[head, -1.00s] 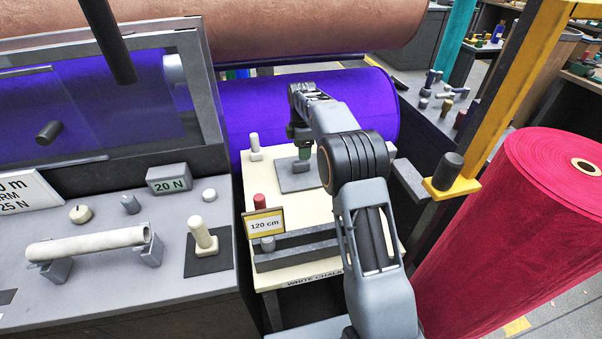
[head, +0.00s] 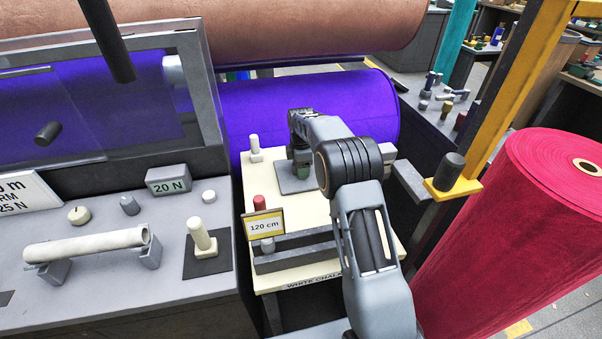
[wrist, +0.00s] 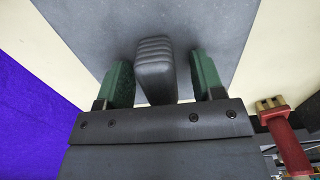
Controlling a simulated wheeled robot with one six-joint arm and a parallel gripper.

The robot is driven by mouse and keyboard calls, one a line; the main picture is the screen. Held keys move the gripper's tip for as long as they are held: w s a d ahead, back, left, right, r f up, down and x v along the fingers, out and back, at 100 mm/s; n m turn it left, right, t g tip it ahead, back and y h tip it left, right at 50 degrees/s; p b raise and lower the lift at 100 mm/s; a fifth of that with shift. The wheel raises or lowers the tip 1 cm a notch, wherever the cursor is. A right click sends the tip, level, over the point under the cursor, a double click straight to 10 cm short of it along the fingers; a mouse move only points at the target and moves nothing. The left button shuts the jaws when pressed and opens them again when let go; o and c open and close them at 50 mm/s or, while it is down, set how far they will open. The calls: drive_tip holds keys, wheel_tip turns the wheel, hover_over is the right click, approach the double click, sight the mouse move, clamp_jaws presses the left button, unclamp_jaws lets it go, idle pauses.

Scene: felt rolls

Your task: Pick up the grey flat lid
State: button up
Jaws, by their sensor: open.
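The grey flat lid (head: 290,185) lies on the cream bench top, largely covered by my arm in the head view. In the wrist view it is a flat grey plate (wrist: 225,25) with a dark, ribbed upright handle (wrist: 155,70). My gripper (wrist: 160,62) has its two green fingers on either side of this handle, with a gap showing on both sides. The gripper is open and holds nothing. In the head view its fingers (head: 303,172) are over the lid and partly hidden by my wrist.
The cream bench (head: 315,217) also holds a white peg (head: 255,147), a red-topped piece (head: 259,202) and a "120 cm" sign (head: 264,224). A purple felt roll (head: 310,105) lies close behind. A red roll (head: 500,220) stands at the right.

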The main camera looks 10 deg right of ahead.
clamp_jaws()
idle(0.4)
drive_tip(key=shift+r, duration=0.1)
wheel_tip(320, 180, up, 10)
drive_tip(key=shift+f+p, duration=0.1)
drive_tip(key=shift+p, duration=0.4)
